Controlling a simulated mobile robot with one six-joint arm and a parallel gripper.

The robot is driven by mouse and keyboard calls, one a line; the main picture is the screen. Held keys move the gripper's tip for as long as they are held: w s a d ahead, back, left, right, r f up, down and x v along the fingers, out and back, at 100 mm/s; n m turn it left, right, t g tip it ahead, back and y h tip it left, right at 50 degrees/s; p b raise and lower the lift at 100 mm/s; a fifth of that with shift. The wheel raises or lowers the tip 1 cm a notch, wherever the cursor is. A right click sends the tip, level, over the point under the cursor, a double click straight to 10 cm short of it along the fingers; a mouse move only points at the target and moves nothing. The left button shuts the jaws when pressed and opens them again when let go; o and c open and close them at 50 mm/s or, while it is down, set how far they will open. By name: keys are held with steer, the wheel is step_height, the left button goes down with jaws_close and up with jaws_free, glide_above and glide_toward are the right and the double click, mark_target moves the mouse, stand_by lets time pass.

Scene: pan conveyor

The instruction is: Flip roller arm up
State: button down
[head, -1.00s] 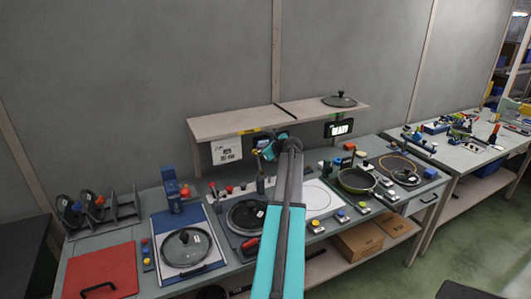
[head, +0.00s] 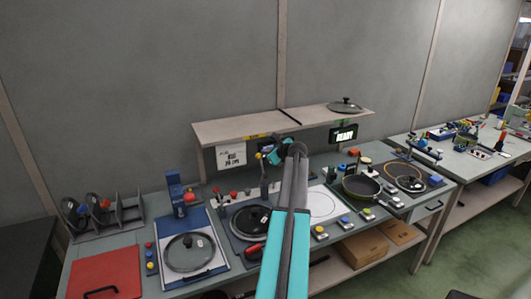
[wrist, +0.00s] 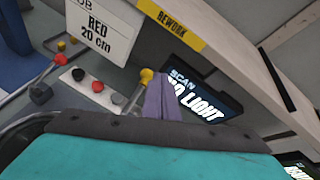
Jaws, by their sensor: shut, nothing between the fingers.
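My gripper (head: 266,156) is in front of the shelf, above the back of the centre station in the head view. In the wrist view its narrow grey-purple fingers (wrist: 158,98) are shut and empty. A yellow-knobbed lever (wrist: 146,76) stands close beside the fingertips there; I cannot tell whether they touch. This lever may be the roller arm, but the views do not settle it. The centre station holds a glass lid (head: 250,221) with a dark rim, partly hidden by my arm. My arm also covers part of the station's right side.
A shelf (head: 225,130) spans the back, with a lid (head: 345,105) on it and a READY display (head: 343,135) below. A pan (head: 361,187) sits right. A second glass lid (head: 189,252), a red mat (head: 105,275) and a rack (head: 105,215) are left. Red and black buttons (wrist: 97,86) are near the fingers.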

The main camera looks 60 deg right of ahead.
steer(key=s+r+b, duration=0.3)
steer(key=r, duration=0.7)
steer(key=shift+s+d+r, duration=0.2)
steer(key=shift+d+r, duration=0.1)
steer(key=shift+d, duration=0.1)
steer(key=shift+f, duration=0.1)
stand_by(0.3)
